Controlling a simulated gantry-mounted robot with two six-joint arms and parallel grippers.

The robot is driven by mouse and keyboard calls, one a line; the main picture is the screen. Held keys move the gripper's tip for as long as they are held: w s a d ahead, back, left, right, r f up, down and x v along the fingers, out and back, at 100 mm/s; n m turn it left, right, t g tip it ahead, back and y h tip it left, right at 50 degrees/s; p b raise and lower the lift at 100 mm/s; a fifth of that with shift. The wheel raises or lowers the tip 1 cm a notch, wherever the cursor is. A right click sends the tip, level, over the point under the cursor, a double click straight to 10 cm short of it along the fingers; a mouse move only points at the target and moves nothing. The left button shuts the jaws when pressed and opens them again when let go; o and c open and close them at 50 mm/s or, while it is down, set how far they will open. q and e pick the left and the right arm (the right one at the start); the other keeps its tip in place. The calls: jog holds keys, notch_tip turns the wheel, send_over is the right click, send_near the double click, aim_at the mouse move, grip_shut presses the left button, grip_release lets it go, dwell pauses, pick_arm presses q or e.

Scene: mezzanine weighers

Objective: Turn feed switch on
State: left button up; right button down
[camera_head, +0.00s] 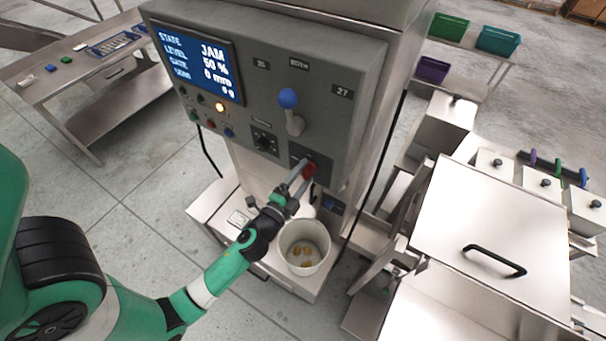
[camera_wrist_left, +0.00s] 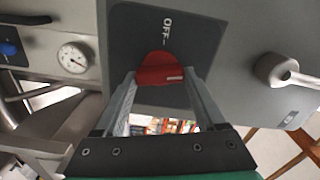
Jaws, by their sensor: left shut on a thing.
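The red feed switch (camera_head: 310,169) sits low on the right of the grey machine's front panel. In the left wrist view the red knob (camera_wrist_left: 160,68) is on a dark plate with an "OFF" mark beside it; a pale mark shows on the knob's face. My left gripper (camera_head: 303,173) is at the switch, its two fingers on either side of the knob and shut on it. The fingers and knob also show in the wrist view, with the gripper (camera_wrist_left: 163,80) straight in front of the plate. My right gripper is not in view.
The panel screen (camera_head: 198,62) reads JAM, 50 % and 0 mm. A blue-knobbed lever (camera_head: 288,99) is above the switch. A white bucket (camera_head: 291,262) with a few brownish pieces stands below. A lidded steel bin (camera_head: 467,207) is at right. A round gauge (camera_wrist_left: 73,57) shows in the wrist view.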

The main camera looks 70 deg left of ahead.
pick_arm(q)
jog(key=shift+m, duration=1.4)
jog(key=o, duration=1.3)
